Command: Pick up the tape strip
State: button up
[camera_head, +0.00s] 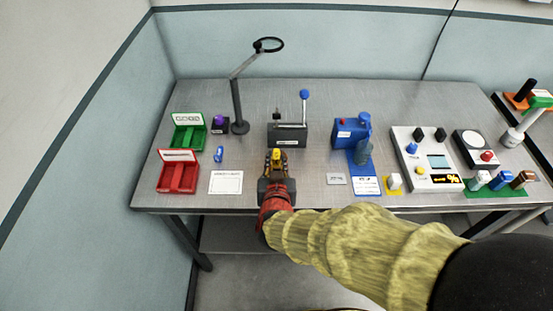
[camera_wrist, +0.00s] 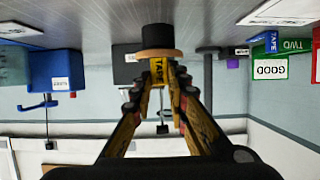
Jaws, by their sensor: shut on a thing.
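My gripper (camera_head: 276,164) is over the table's front middle, in front of the black press. In the wrist view its fingers (camera_wrist: 160,92) are closed on a yellow piece marked TAPE (camera_wrist: 158,70), which I take as the tape strip. A dark and tan round part (camera_wrist: 158,40) sits at the piece's far end; I cannot tell whether they are joined. In the head view a yellow top (camera_head: 276,154) shows at the gripper. A separate blue piece (camera_head: 218,154) lies by the bins, and the wrist view shows blue lettered TAPE (camera_wrist: 272,42). Contact with the table is unclear.
The black press (camera_head: 288,136) with a blue-knobbed lever stands just behind my gripper. Green (camera_head: 188,134) and red bins (camera_head: 178,175) stand left, near a lamp (camera_head: 239,120). A blue machine (camera_head: 348,133) and a white panel (camera_head: 430,158) stand right. A white card (camera_head: 226,182) lies front left.

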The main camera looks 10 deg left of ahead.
jog(key=shift+r, duration=0.1)
jog(key=shift+c, duration=0.2)
jog(key=shift+r, duration=0.25)
jog(key=s+d+r+p, duration=0.6)
jog(key=s+r+p, duration=0.3)
jog(key=s+r, duration=0.3)
jog(key=shift+s+d+r+p, duration=0.15)
jog(key=shift+s+p, duration=0.15)
jog(key=shift+p, duration=0.05)
dwell(2.6)
